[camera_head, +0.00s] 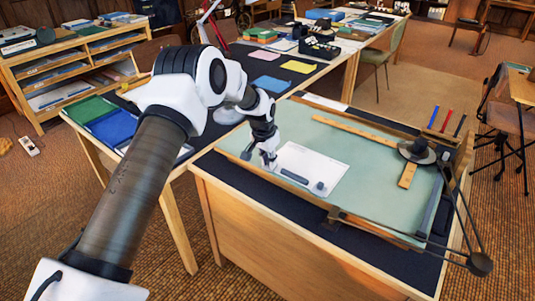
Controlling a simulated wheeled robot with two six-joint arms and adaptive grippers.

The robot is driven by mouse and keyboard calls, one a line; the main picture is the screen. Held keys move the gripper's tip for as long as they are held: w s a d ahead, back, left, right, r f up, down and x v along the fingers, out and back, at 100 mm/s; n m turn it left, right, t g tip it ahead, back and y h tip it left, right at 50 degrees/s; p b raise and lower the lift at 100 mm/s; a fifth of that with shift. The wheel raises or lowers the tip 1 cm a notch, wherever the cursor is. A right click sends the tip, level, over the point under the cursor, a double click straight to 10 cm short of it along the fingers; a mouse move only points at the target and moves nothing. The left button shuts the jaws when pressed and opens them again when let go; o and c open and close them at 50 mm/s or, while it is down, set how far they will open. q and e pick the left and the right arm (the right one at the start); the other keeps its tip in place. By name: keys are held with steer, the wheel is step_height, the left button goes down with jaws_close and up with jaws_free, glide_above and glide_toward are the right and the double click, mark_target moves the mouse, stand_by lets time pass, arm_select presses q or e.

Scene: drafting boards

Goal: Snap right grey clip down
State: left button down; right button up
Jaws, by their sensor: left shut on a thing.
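My left arm reaches in from the left, and its gripper (268,163) points down at the left edge of a white sheet (312,163). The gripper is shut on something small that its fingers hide. The sheet lies on the green drafting board (375,180). A dark grey bar (294,176) lies along the sheet's near edge, to the right of the gripper. A small grey clip-like piece (319,187) stands at the sheet's near right corner, apart from the gripper. Its exact position, raised or down, is too small to tell. My right gripper is not in view.
A wooden ruler (355,129) and a pivoted drafting arm head (417,152) lie on the board's far and right parts. Blue (433,116), red and black pens lie at the right. The board's middle right is clear. A dark table (270,72) stands behind.

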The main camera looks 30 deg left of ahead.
arm_select(q)
steer(key=shift+w+f+g+p, duration=0.1)
steer(key=shift+w+g+p, duration=0.25)
steer(key=shift+g, duration=0.55)
steer(key=c, duration=1.1)
jaws_free()
step_height(320, 180, up, 12)
steer(key=shift+s+f, duration=0.1)
steer(key=shift+s, duration=0.05)
